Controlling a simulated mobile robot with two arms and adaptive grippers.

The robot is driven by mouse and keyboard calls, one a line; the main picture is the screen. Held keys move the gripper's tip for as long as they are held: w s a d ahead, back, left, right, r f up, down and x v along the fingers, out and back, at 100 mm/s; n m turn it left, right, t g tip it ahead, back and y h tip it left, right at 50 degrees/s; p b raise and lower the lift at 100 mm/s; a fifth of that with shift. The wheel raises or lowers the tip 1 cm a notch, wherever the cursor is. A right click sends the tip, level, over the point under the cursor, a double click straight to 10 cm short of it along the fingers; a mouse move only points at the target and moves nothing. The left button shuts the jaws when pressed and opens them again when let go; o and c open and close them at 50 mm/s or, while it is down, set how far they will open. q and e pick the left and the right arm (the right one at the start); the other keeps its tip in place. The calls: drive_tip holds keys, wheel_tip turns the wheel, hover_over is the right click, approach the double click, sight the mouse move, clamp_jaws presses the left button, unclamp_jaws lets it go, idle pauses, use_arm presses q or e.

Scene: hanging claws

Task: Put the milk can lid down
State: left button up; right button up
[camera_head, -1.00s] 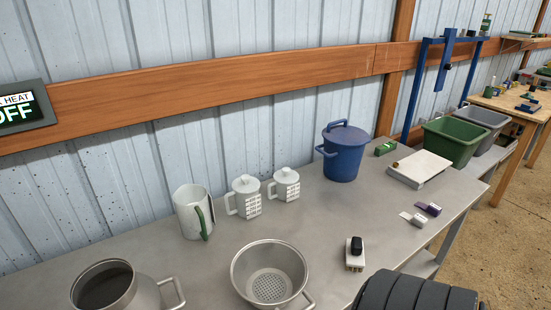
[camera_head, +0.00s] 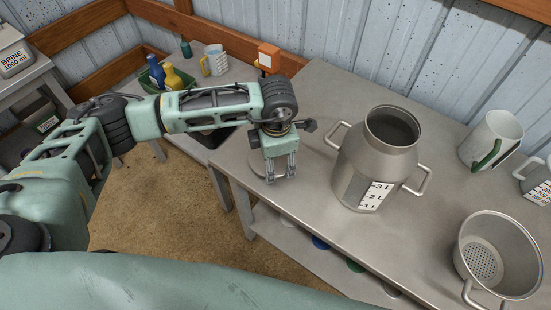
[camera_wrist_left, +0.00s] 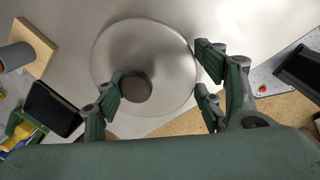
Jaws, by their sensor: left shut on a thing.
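The milk can lid (camera_wrist_left: 165,60) is a round grey metal disc with a dark knob (camera_wrist_left: 136,87). In the left wrist view it lies between the fingers of my left gripper (camera_wrist_left: 160,90), which is shut on it: one finger is by the knob, the other at the rim. In the head view my left gripper (camera_head: 282,176) points down at the left end of the metal table, and a little of the lid (camera_head: 257,168) shows beside it. I cannot tell whether the lid touches the tabletop. The open milk can (camera_head: 375,160) stands upright to the right. My right gripper is not in view.
The metal table (camera_head: 300,215) is bare between gripper and can. A strainer pot (camera_head: 497,255) and a white jug (camera_head: 490,140) stand to the right. Behind the gripper is a lower bench with bottles (camera_head: 174,78) and a mug (camera_head: 215,57).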

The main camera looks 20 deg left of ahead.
use_arm(q)
drive_tip(key=shift+f, duration=0.55)
drive_tip(key=shift+f, duration=0.15)
drive_tip(key=o, duration=1.2)
drive_tip(key=shift+c, duration=0.2)
drive_tip(key=shift+r, duration=0.35)
wheel_tip(320, 180, up, 12)
drive_tip(key=s+b, duration=0.1)
drive_tip(key=shift+d+f+b, duration=0.15)
drive_tip(key=shift+d+b, duration=0.2)
drive_tip(key=shift+b, duration=0.05)
